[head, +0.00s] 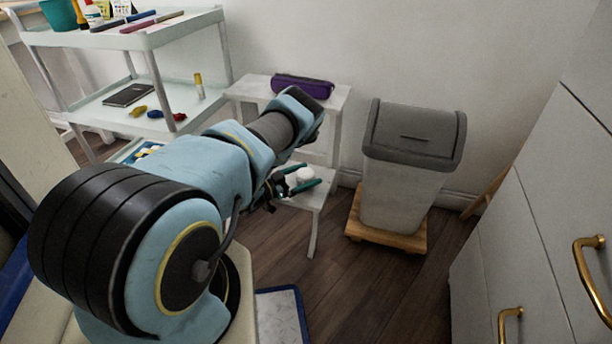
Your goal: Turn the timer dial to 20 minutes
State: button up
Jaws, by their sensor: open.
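A small white round thing (304,175), probably the timer with its dial, shows low on the white step stand (321,196). My gripper (311,178) has two teal fingers, one on the far side and one on the near side of the white thing. The gripper is open, and I cannot tell whether either finger touches the white thing. The dial's marks and setting are too small to read. My own arm hides the left part of the stand.
A purple pouch (303,86) lies on the stand's top. A grey-lidded bin (405,190) stands on a wooden base at right. A white shelf cart (150,36) holds small items at left. Grey cabinet fronts with brass handles (588,268) line the right. Dark floor between is clear.

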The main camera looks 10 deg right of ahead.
jog(key=p+v, duration=0.3)
jog(key=v, duration=0.6)
jog(key=shift+s+a+r, duration=0.1)
jog(key=shift+a, duration=0.25)
jog(key=shift+s+a+p, duration=0.2)
jog(key=shift+a+p, duration=0.1)
jog(key=shift+a, duration=0.15)
